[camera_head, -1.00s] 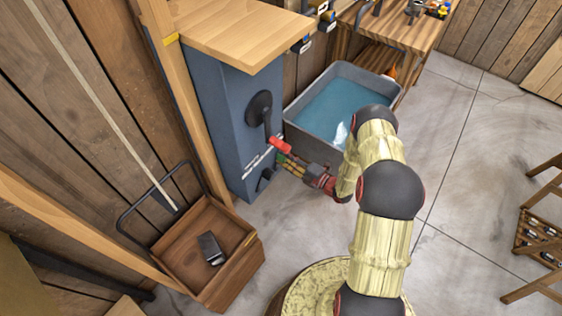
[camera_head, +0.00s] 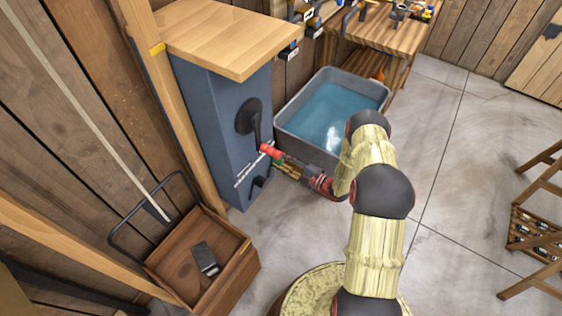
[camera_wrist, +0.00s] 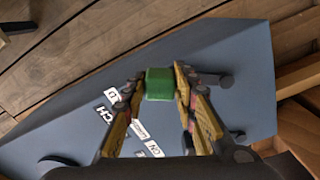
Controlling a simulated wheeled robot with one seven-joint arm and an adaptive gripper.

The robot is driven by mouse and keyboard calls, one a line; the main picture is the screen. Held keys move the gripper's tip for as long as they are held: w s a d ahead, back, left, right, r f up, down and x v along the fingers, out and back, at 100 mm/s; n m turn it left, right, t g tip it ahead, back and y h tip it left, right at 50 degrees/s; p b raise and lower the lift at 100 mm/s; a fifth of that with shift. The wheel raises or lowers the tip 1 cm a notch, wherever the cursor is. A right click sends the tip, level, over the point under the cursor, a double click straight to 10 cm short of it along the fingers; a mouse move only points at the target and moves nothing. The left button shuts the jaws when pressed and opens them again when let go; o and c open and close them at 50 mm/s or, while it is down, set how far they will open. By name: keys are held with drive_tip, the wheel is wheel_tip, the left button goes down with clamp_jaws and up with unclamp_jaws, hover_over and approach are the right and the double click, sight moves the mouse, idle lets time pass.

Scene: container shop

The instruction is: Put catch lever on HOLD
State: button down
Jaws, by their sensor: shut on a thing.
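The blue-grey cabinet (camera_head: 218,130) stands left of the tub. Its front carries a black round hub (camera_head: 248,116) with an arm ending in a red handle (camera_head: 271,151). My gripper (camera_head: 279,164) is just below the red handle at the cabinet front. In the wrist view my gripper (camera_wrist: 160,80) is shut on a green knob (camera_wrist: 160,84), seemingly the catch lever's. The lever's stem and the knob's exact setting are hidden.
A grey tub (camera_head: 308,148) of blue water stands close right of the cabinet. A wooden box (camera_head: 216,282) with a dark block (camera_head: 205,258) inside is at lower left. A workbench (camera_head: 385,30) is behind. The floor to the right is mostly clear.

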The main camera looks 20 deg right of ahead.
drive_tip(key=shift+d, duration=0.1)
drive_tip(key=c, duration=1.5)
unclamp_jaws()
drive_tip(key=shift+o, duration=0.2)
drive_tip(key=v, duration=1.2)
